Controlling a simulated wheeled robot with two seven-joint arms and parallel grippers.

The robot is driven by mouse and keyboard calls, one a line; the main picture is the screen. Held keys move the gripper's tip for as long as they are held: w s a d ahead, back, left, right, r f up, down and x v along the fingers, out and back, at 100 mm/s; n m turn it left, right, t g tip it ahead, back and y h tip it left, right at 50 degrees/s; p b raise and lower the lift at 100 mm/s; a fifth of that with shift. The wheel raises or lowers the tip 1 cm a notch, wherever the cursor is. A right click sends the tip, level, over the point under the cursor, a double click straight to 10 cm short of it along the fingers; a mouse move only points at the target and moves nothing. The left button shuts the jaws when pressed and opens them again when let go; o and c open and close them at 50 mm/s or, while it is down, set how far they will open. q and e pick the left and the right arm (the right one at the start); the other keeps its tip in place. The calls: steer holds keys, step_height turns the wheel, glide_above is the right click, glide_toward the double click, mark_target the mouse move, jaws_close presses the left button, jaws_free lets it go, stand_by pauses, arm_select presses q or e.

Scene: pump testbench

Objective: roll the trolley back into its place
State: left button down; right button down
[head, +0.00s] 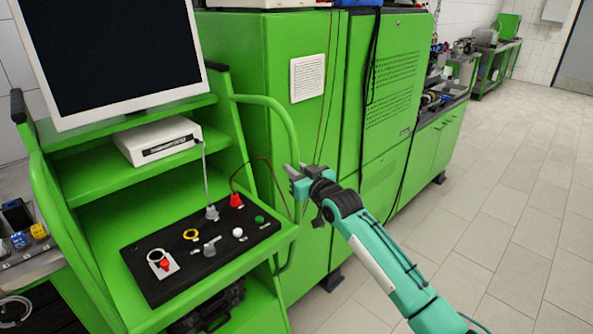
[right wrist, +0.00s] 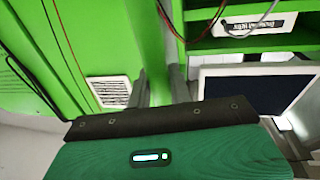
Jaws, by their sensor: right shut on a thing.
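The green trolley (head: 130,182) stands at the left, with a monitor (head: 110,50) on top, a white box (head: 157,140) on its shelf and a black control panel (head: 200,245) on its slanted desk. A curved green tube handle (head: 284,112) runs down its right side. My right gripper (head: 294,169) is at this handle and shut on it. In the right wrist view, the green handle (right wrist: 160,62) passes between the two grey fingers. The exact contact is partly hidden by the fingers. My left gripper is not in view.
Tall green cabinets (head: 300,125) stand close behind and to the right of the trolley. Red and black cables hang in front of them. A bench with small parts (head: 20,245) is at the far left. The tiled floor (head: 500,210) at the right is clear.

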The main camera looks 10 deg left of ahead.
steer(key=shift+r, duration=0.1)
steer(key=c, duration=1.6)
jaws_free()
steer(key=shift+o, duration=1.4)
steer(key=shift+a, duration=0.1)
steer(key=shift+w+a, duration=0.1)
steer(key=b+v, duration=0.3)
steer(key=v, duration=1)
steer(key=shift+s+d, duration=0.3)
